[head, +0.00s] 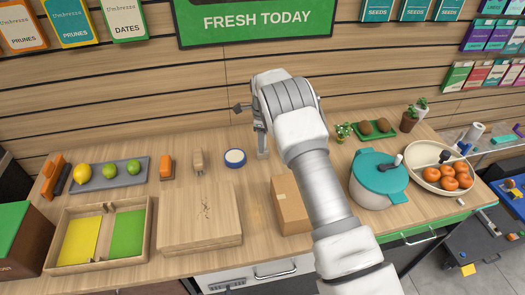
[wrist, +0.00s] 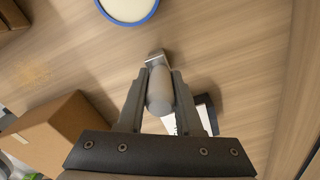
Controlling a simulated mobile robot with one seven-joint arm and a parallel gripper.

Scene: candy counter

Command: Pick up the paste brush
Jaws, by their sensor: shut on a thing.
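My gripper (wrist: 160,92) is shut on a slim thing with a rounded grey handle (wrist: 159,92) and a flat metallic end (wrist: 156,58), which I take to be the paste brush. The handle lies between the two fingers and the metallic end sticks out beyond them. In the head view my gripper (head: 262,143) points down just right of the blue-rimmed bowl (head: 235,165), with the brush largely hidden by the fingers. I cannot tell whether the brush touches the counter. The bowl's blue rim (wrist: 128,23) also shows at the top of the wrist view.
A cardboard box (head: 291,212) stands close to my gripper, nearer the counter's front. A wooden board (head: 198,232), a tray with yellow and green panels (head: 145,210) and a grey fruit tray (head: 98,180) lie left.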

